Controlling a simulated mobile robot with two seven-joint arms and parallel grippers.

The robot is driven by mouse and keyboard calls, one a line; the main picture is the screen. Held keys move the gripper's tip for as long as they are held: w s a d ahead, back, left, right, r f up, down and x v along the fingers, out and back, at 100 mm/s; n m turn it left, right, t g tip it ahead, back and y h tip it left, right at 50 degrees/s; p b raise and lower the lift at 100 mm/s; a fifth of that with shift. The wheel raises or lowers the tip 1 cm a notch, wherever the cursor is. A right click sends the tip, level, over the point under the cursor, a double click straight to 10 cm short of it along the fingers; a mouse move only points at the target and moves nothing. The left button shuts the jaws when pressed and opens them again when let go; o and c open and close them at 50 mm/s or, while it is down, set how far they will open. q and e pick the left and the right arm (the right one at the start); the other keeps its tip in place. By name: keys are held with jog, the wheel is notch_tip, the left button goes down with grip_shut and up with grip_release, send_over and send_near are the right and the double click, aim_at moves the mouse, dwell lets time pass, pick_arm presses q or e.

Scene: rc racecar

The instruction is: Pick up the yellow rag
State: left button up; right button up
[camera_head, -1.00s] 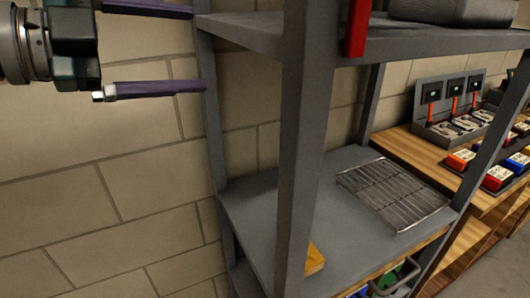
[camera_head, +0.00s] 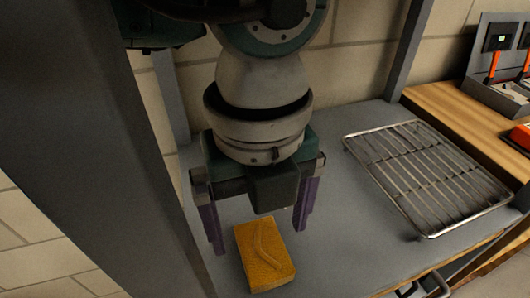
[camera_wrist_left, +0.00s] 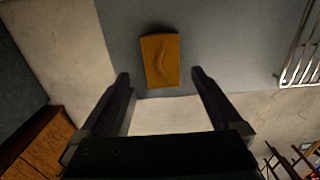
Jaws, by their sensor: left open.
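The yellow rag (camera_head: 265,255) is an orange-yellow folded block lying flat on the grey shelf, near its front edge. My left gripper (camera_head: 260,230) is open, with its purple fingers pointing down and spread wide on either side of the rag in the head view. In the left wrist view the rag (camera_wrist_left: 160,60) lies ahead of and between the two open fingertips of my left gripper (camera_wrist_left: 160,75). There is a gap around the rag and neither finger visibly touches it. My right gripper is not in view.
A wire rack (camera_head: 430,175) lies on the shelf to the right of the rag. A grey shelf post (camera_head: 105,130) stands close on the left. A wooden bench (camera_head: 455,115) with an orange-red item (camera_head: 518,137) is at the right. The shelf between rag and rack is clear.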

aim_at(262, 248)
pick_arm(q)
notch_tip(262, 248, down, 6)
jog(key=shift+d+r, duration=0.1)
jog(key=shift+r, duration=0.15)
jog(key=shift+w, duration=0.1)
jog(key=shift+c, duration=0.2)
jog(key=c, duration=1.3)
